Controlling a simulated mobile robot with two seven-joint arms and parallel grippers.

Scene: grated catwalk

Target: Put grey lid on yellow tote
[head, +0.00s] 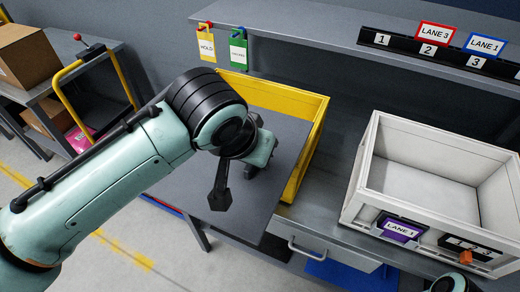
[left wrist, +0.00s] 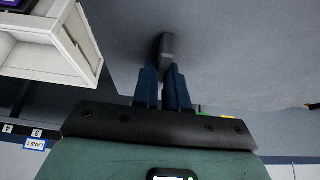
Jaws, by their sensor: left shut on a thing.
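The grey lid (head: 268,192) is a broad flat panel in the head view. My left gripper (head: 250,167) is over its middle, partly hidden by my own wrist. In the left wrist view its blue fingers (left wrist: 166,82) are shut on the lid's dark handle (left wrist: 167,48), with the lid's grey face (left wrist: 235,55) beyond. The yellow tote (head: 311,150) is on the bench behind and to the right of the lid. Its back and right walls show; the lid hides the rest. The lid lies shifted toward the front left of the tote. I cannot tell whether they touch.
A white tote (head: 362,185) with a purple LANE 1 label stands on the bench at right. Behind is a shelf (head: 300,25) with lane signs and hanging yellow and green tags. A cart (head: 85,80) with boxes is at left. Part of my right arm shows at bottom right.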

